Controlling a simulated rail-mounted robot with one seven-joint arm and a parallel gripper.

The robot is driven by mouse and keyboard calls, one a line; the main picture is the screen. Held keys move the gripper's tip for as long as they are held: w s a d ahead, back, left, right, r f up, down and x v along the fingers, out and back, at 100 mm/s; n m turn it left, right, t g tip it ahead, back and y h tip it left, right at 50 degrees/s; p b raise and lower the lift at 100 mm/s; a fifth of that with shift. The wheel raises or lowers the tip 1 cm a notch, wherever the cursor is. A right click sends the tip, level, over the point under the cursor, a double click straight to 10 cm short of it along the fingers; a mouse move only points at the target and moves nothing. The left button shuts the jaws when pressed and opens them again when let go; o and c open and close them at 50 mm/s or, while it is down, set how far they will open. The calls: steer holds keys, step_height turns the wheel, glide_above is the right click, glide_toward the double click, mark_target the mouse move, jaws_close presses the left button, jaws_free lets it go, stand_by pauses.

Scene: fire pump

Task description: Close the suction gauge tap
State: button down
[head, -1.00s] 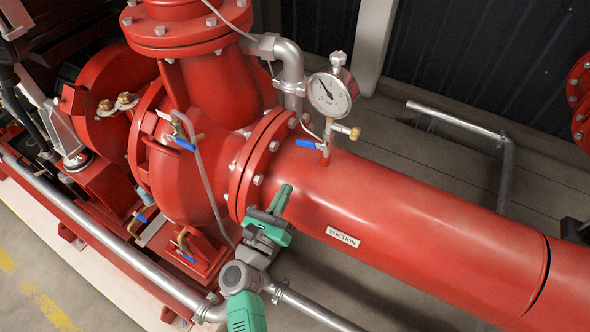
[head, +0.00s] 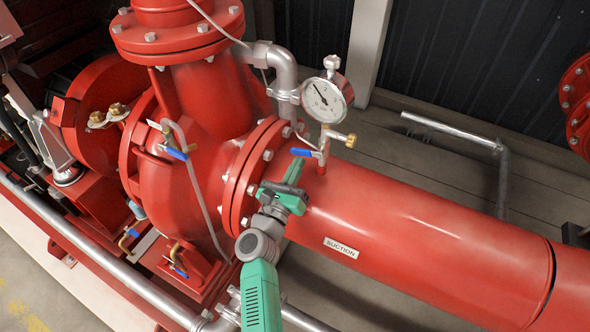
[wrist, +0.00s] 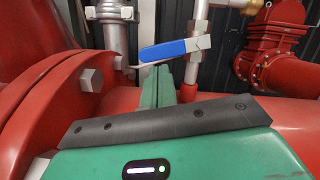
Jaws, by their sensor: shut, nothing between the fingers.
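The suction gauge tap has a blue lever (head: 301,153) on the small upright pipe below the round gauge (head: 325,98). The lever sticks out to the left, across the upright pipe. My green gripper (head: 295,172) is shut and empty, just below the lever over the red suction pipe. In the wrist view, the blue lever (wrist: 168,50) lies across the picture just beyond the closed fingertips (wrist: 165,76). I cannot tell whether the fingertips touch it. The lever's pivot end meets the upright pipe on the right.
The large red flange (head: 250,175) with bolts stands close left of my gripper. The red suction pipe (head: 430,240) runs below. Another blue-handled valve (head: 176,152) is on the pump casing.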

steer(key=b, duration=0.1)
steer(key=m+b, duration=0.1)
steer(key=shift+w+a+f+m+b, duration=0.1)
steer(key=shift+a+f+m+b, duration=0.1)
steer(key=shift+a+m+b, duration=0.15)
steer(key=shift+w+a+r+m+h+b, duration=0.15)
steer(key=shift+r+m+h+b, duration=0.35)
steer(key=shift+m+b, duration=0.6)
steer(key=shift+r+m, duration=0.35)
steer(key=shift+r, duration=0.1)
